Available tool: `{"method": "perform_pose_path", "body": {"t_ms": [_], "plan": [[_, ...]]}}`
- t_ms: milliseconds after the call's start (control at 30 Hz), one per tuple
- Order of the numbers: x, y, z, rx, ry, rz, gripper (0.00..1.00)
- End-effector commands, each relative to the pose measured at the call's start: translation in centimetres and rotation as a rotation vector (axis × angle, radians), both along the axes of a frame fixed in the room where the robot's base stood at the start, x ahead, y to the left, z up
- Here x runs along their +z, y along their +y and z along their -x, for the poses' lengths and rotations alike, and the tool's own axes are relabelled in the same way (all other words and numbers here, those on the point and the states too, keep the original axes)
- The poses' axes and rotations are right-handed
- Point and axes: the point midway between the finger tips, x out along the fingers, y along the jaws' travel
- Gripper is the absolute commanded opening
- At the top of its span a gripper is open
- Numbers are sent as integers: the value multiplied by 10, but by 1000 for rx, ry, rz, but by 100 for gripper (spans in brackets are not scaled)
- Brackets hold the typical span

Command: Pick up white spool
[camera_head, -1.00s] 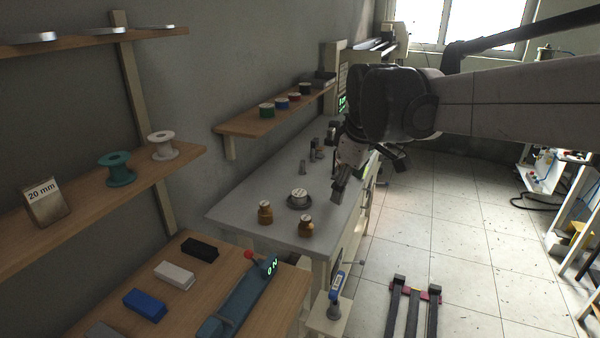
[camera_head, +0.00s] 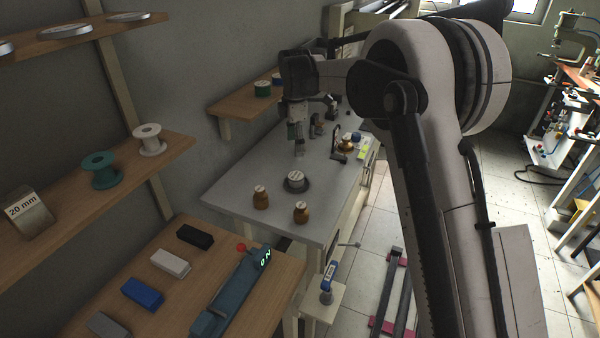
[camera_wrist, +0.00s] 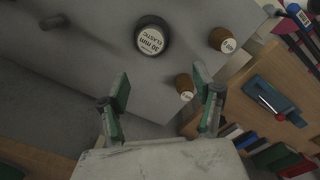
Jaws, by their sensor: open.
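The white spool (camera_head: 149,140) stands upright on the left wooden shelf (camera_head: 90,187), to the right of a teal spool (camera_head: 100,170). It is not recognisable in the wrist view. My gripper (camera_head: 298,146) is over the far part of the grey table, well to the right of the white spool and apart from it. In the wrist view my gripper (camera_wrist: 163,92) has its two fingers spread, with nothing held between them.
A round tin (camera_head: 295,181) and two brown jars (camera_head: 260,198) stand on the grey table (camera_head: 235,187). The lower wooden bench (camera_head: 140,270) holds several coloured blocks and a blue device (camera_head: 237,290). A higher shelf (camera_head: 120,25) hangs above the white spool. Open air lies between that spool and my gripper.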

Motion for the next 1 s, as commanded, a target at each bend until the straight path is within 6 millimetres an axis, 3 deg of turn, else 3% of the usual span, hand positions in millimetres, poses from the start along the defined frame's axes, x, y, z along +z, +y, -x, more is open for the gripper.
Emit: {"method": "perform_pose_path", "body": {"t_ms": [100, 333, 700, 1000], "plan": [[-10, 11, -8, 58, 18, 6, 64], [-29, 15, -11, 88, 26, 9, 64], [-90, 14, -12, 86, 26, 9, 64], [-107, 12, -12, 85, 25, 9, 64]]}}
